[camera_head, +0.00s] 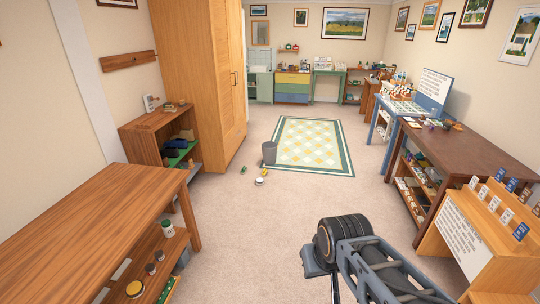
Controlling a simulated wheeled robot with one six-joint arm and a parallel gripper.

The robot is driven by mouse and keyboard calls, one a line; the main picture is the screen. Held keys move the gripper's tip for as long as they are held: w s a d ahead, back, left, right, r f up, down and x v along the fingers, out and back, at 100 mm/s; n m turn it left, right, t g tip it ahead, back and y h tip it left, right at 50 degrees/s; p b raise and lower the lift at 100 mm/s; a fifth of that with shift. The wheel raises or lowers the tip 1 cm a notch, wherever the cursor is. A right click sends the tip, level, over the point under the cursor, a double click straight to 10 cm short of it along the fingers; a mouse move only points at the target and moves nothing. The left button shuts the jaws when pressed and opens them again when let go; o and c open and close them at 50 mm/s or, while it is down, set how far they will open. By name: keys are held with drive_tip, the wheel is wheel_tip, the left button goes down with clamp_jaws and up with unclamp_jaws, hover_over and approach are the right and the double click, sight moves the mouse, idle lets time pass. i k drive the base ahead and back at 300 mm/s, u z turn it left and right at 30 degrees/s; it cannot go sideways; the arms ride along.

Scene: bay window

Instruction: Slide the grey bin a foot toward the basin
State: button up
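The grey bin (269,153) stands upright on the carpet, at the left edge of the patterned rug, beyond the middle of the room. Its inside is too small to make out. I cannot pick out a basin for certain; a pale green cabinet (261,84) against the back wall has a raised back, but its top is unclear. My arm shows at the lower right, its black joint and grey links well short of the bin. No gripper fingers can be seen, and nothing of mine touches the bin.
Small items, including a white-topped round one (260,181), lie on the carpet just before the bin. A green-bordered rug (345,160) lies right of it. A wooden wardrobe (205,80) stands left. A wooden bench (90,225) and a dark desk (470,145) flank open carpet.

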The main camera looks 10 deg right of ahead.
sight(270, 153)
drive_tip(key=z, duration=0.5)
drive_tip(key=i, duration=8.4)
drive_tip(key=u, duration=1.6)
